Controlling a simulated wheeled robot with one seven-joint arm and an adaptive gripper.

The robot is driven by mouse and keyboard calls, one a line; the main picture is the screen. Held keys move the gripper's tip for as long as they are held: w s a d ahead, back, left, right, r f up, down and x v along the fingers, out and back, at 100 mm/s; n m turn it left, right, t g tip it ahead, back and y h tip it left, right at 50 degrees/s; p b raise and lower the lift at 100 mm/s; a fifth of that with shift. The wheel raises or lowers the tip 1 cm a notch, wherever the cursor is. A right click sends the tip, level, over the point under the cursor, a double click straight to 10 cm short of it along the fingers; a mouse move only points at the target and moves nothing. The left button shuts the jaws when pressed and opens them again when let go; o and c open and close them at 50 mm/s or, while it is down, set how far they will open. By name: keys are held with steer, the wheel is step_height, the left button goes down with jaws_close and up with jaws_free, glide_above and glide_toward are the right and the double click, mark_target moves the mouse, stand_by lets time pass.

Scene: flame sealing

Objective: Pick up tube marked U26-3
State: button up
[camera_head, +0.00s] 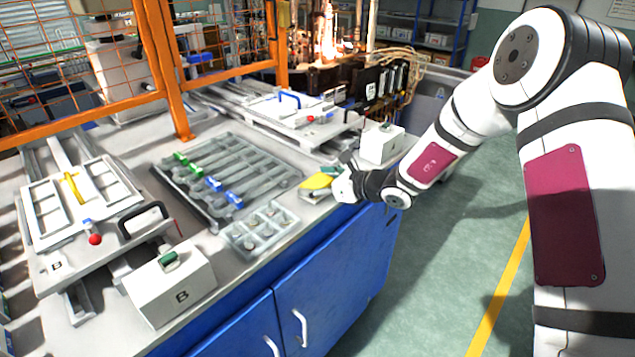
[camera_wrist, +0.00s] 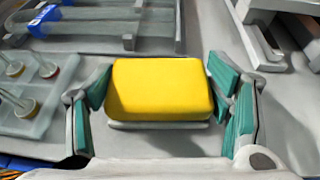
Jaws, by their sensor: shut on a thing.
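Several long clear tubes (camera_head: 228,168) lie side by side in a grey tray on the bench in the head view. Two have green tags and two have blue tags at their near-left ends. Their markings are too small to read, so I cannot tell which is U26-3. One blue tag (camera_wrist: 42,20) shows at the wrist view's upper left. My gripper (camera_wrist: 162,88) is shut on a yellow block (camera_wrist: 158,90), with green-padded fingers on its left and right sides. The yellow block also shows in the head view (camera_head: 317,181), at the bench's front edge, right of the tray.
A clear rack (camera_head: 262,228) with small round-ended pieces stands in front of the tray. A white box marked B (camera_head: 172,288) and a fixture (camera_head: 85,210) stand at left. Another white box (camera_head: 380,143) is beyond my gripper. An orange mesh guard (camera_head: 170,75) stands behind.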

steer(key=shift+f, duration=0.15)
steer(key=o, duration=1.2)
steer(key=v, duration=0.9)
steer(key=b+v, duration=0.1)
steer(key=v, duration=0.4)
steer(key=shift+w+d, duration=0.15)
steer(key=shift+w, duration=0.2)
